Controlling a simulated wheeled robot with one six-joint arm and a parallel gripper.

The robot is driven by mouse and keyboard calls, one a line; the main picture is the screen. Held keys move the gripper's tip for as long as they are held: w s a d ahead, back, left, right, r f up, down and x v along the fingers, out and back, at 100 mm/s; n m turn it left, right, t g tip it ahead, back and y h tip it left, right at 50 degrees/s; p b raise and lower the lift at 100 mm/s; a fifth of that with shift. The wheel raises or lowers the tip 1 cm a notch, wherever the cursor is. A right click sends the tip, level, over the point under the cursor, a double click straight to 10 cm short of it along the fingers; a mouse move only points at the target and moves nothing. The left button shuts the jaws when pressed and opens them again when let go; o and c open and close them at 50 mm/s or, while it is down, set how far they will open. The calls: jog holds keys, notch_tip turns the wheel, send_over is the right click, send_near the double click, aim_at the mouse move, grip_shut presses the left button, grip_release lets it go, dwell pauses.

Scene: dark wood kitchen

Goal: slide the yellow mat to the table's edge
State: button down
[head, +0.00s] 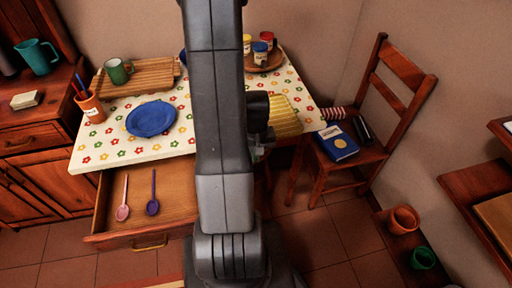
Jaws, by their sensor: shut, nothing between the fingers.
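The yellow mat (284,117) lies on the table (97,149), which has a flowered white cover, right of my arm. Its near side reaches the table's front edge; whether it hangs over a little I cannot tell. My arm hides the mat's left part. My gripper (262,153) is shut and empty, mostly hidden by my arm, at the mat's near left side by the front edge. Whether it touches the mat I cannot tell.
A blue plate (151,119), an orange cup of pencils (91,107) and a wooden board (152,75) with a green mug (117,71) stand left. A round tray (275,61) with jars is behind the mat. An open drawer (178,205) juts out; a chair (370,152) stands right.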

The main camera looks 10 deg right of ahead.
jog(key=shift+w+r, duration=0.15)
jog(key=shift+w, duration=1.75)
jog(key=shift+w, duration=1.35)
jog(key=shift+s, duration=0.1)
